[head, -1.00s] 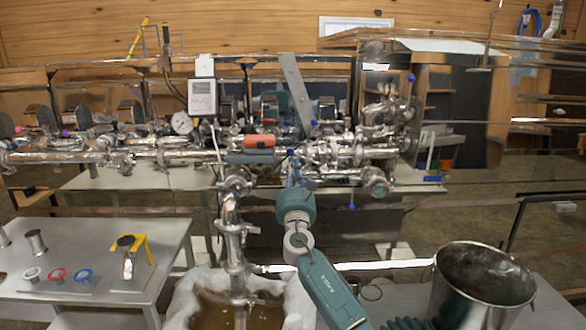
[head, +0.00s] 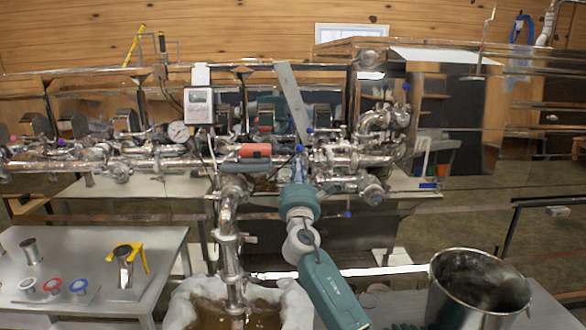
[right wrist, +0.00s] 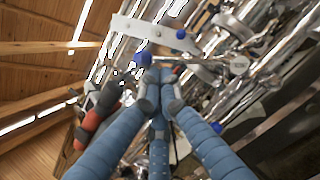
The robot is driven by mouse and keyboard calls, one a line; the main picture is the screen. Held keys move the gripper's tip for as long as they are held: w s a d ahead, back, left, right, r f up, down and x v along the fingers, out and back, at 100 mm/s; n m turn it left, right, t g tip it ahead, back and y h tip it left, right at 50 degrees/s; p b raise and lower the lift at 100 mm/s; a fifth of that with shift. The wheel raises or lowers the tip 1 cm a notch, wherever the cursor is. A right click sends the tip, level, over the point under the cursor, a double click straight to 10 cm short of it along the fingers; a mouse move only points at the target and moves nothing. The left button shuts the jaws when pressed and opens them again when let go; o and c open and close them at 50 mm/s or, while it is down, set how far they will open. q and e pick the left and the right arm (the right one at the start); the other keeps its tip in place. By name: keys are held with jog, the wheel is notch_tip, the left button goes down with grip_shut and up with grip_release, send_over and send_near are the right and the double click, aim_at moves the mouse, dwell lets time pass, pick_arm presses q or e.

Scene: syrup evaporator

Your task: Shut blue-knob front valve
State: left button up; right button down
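In the head view, several small blue knobs sit among the steel pipes. One blue knob (head: 299,148) is right at the tip of my right gripper (head: 298,170), on the front of the pipework. In the right wrist view, the blue fingers of my right gripper (right wrist: 158,80) come together at their tips, with no clear gap. A blue knob (right wrist: 143,60) shows just beyond the tips; I cannot tell whether they touch it. Other blue knobs are at the upper right (right wrist: 181,34) and lower right (right wrist: 217,127). My left gripper is not in view.
A red-and-grey handle (head: 255,150) lies close left of my gripper. Steel pipes (head: 90,158) run across the scene, with a dial gauge (head: 179,132). A metal pot (head: 478,290) stands at the lower right. A grey table (head: 150,240) is at the left.

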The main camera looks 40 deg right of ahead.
jog(key=shift+s+d+r+m+g+p, duration=0.15)
jog(key=shift+s+d+r+m, duration=0.35)
jog(key=shift+m, duration=0.6)
jog(key=shift+s+d+r+m+g+p, duration=0.15)
jog(key=shift+s+d+r+m, duration=0.35)
jog(key=shift+m, duration=0.6)
jog(key=shift+s+d+r+m+g+p, duration=0.15)
jog(key=shift+s+d+r+m, duration=0.2)
jog(key=shift+s+m, duration=0.55)
jog(key=shift+w+m, duration=0.2)
jog(key=shift+m, duration=0.1)
jog(key=shift+f, duration=0.1)
